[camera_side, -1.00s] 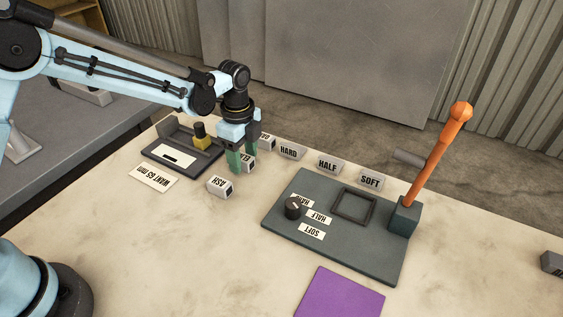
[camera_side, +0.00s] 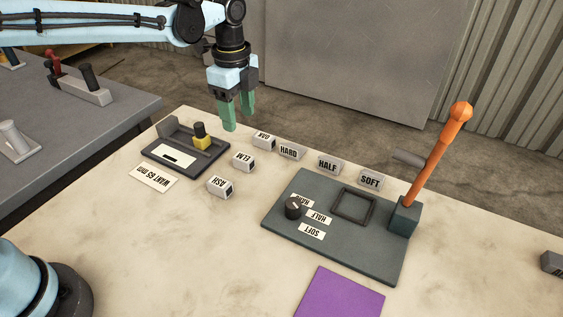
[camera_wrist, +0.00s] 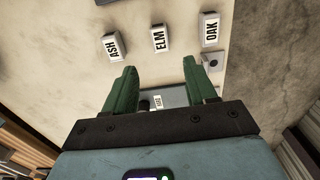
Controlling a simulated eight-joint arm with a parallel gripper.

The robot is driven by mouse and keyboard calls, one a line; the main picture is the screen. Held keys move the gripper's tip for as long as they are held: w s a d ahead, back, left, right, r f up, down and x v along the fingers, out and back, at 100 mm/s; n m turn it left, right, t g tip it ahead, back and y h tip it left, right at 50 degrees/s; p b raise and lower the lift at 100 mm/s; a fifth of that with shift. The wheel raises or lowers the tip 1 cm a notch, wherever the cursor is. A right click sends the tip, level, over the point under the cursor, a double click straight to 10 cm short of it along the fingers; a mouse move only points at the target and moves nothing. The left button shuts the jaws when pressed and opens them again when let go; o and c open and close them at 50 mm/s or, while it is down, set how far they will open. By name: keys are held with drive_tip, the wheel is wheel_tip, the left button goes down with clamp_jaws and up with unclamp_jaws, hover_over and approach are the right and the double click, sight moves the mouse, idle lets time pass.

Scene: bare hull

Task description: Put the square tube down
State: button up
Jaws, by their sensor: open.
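Three short square tubes with pale label faces and dark ends lie on the pale table: ELM (camera_side: 244,161), ASH (camera_side: 219,187) and OAK (camera_side: 264,141). They lie apart in a row. The wrist view also shows ELM (camera_wrist: 158,39), ASH (camera_wrist: 114,46) and OAK (camera_wrist: 210,29). My gripper (camera_side: 238,117) is open and empty, raised above the table near its back edge, behind the tubes. In the wrist view, its green fingers (camera_wrist: 160,68) stand wide apart with no tube between them.
A dark tray (camera_side: 218,157) with a yellow slider (camera_side: 202,143) is left of the tubes. At right, a grey panel (camera_side: 347,242) bears a dial (camera_side: 293,208), a square frame (camera_side: 371,218) and an orange lever (camera_side: 430,165). A purple mat (camera_side: 341,296) lies in front; the front-left table is clear.

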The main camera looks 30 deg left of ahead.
drive_tip(key=s+a+r+n+t, duration=0.3)
drive_tip(key=s+a+r+n, duration=0.2)
drive_tip(key=s+n, duration=0.3)
drive_tip(key=s+a+f+n+t, duration=0.3)
drive_tip(key=s+n+t, duration=0.1)
drive_tip(key=s+n, duration=0.5)
drive_tip(key=shift+f+n, duration=0.3)
drive_tip(key=shift+n, duration=0.2)
